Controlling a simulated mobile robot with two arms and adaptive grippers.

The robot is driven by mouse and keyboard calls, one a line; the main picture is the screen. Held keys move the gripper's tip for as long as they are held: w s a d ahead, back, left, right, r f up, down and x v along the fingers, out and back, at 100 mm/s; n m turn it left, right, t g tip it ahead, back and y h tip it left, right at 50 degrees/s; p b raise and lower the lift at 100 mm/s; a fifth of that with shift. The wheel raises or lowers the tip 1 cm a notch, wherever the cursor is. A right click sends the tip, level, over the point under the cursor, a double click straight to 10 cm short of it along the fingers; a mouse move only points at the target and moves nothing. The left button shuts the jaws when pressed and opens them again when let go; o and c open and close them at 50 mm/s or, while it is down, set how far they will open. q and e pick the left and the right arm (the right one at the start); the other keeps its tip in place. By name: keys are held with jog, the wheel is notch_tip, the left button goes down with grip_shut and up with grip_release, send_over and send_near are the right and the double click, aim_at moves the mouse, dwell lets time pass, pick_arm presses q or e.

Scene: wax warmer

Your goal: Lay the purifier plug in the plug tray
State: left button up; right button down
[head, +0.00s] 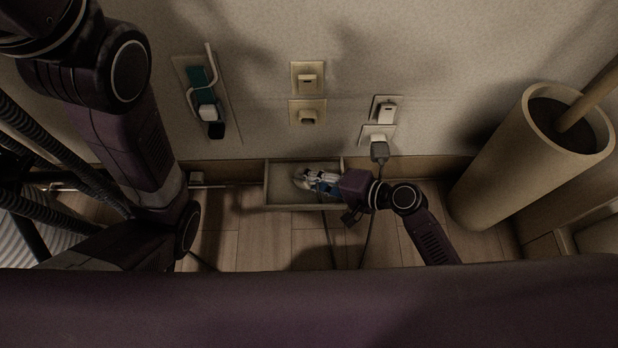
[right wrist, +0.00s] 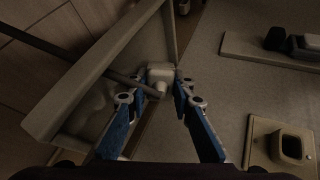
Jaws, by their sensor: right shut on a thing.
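The plug tray (head: 266,188) is a shallow pale box against the foot of the wall in the head view. Its wall fills the left of the right wrist view (right wrist: 110,72). My right gripper (head: 312,180) reaches in over the tray from the right. In the right wrist view its blue fingers (right wrist: 158,96) are shut on a pale blocky plug (right wrist: 160,74), seemingly the purifier plug, with a dark cord running to the upper left. The plug is at the tray; whether it touches the floor of the tray is hard to tell. My left gripper is not in view.
A power strip (head: 207,97) hangs at left. Two beige outlets (head: 307,95) are above the tray. A tall beige cylinder (head: 515,165) stands at right.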

jog(key=c, duration=1.6)
grip_release()
jog(key=shift+d, duration=0.1)
jog(key=v, duration=1.2)
